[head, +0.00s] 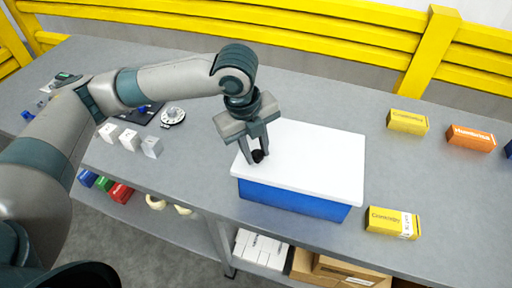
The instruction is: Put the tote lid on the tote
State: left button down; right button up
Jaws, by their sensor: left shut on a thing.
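The blue tote (290,199) stands on the grey table near its front edge. The white tote lid (315,160) lies over the top of the tote and covers its opening. A small dark knob (258,156) shows near the left end of the lid. My left gripper (256,158) points down at that end, with its fingers on either side of the knob and shut on it. From this view I cannot tell whether the lid is fully seated. My right gripper is not in view.
A yellow box (392,222) stands close to the right of the tote. Another yellow box (407,122) and an orange box (470,138) stand farther back. Several white blocks (130,139) stand to the left. The table behind the tote is clear.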

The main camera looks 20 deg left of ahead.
pick_arm(q)
jog(key=shift+f, duration=0.75)
jog(key=c, duration=1.4)
grip_release()
jog(key=shift+c, duration=0.2)
jog(key=shift+r, duration=0.1)
jog(key=shift+r, duration=0.55)
notch_tip(320, 180, up, 12)
jog(key=s+a+b, duration=0.1)
jog(key=b, duration=0.1)
jog(key=shift+s+a+f+b, duration=0.15)
jog(key=shift+s+b, duration=0.1)
jog(key=shift+b, duration=0.05)
